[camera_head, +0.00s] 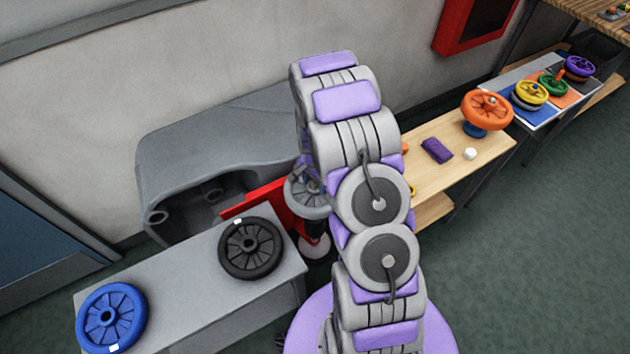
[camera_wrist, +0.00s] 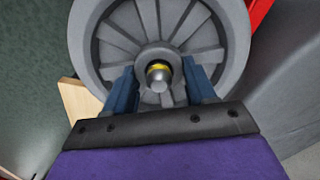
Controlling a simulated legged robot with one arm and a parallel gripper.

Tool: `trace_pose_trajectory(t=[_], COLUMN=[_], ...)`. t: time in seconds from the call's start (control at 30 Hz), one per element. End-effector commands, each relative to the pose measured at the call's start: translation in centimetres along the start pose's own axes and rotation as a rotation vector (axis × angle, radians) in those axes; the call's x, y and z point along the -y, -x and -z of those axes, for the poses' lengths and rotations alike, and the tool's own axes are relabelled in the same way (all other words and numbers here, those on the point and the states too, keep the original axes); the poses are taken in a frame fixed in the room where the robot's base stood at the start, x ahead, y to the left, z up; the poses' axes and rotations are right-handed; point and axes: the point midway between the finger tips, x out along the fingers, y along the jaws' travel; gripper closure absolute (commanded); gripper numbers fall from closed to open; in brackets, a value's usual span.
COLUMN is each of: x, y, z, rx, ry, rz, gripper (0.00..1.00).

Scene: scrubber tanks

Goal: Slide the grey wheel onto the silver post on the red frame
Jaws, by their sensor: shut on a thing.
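The grey wheel (camera_wrist: 112,35) fills the top of the wrist view, with spokes around a central hub. My gripper (camera_wrist: 160,86) has its two blue fingers on either side of the hub, shut on the wheel. The silver post (camera_wrist: 158,75) shows its round tip in the hub's hole, with a yellow ring behind it. How far the wheel sits along the post cannot be told. In the head view the grey wheel (camera_head: 303,196) is upright against the red frame (camera_head: 262,198), partly hidden by my arm. The frame also shows in the wrist view (camera_wrist: 258,10).
A grey bench (camera_head: 190,315) holds a black wheel (camera_head: 250,248) and a blue wheel (camera_head: 110,316). A grey machine body (camera_head: 215,150) stands behind the frame. A wooden table (camera_head: 470,165) at right holds an orange wheel (camera_head: 487,108) and a purple block (camera_head: 437,150).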

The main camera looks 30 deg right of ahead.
Motion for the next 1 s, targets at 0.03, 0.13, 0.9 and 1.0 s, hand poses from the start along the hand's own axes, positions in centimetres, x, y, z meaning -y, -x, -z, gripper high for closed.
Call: trace_pose_trajectory(t=[0.03, 0.13, 0.9, 1.0], x=[0.03, 0.03, 0.04, 0.04], y=[0.05, 0.04, -0.25, -0.26], z=[0.03, 0.04, 0.04, 0.04], rx=[-0.001, -0.001, -0.001, -0.001], ry=[0.000, 0.000, 0.000, 0.000], rz=[0.001, 0.001, 0.001, 0.001], gripper=[1.00, 1.00, 1.00, 0.43])
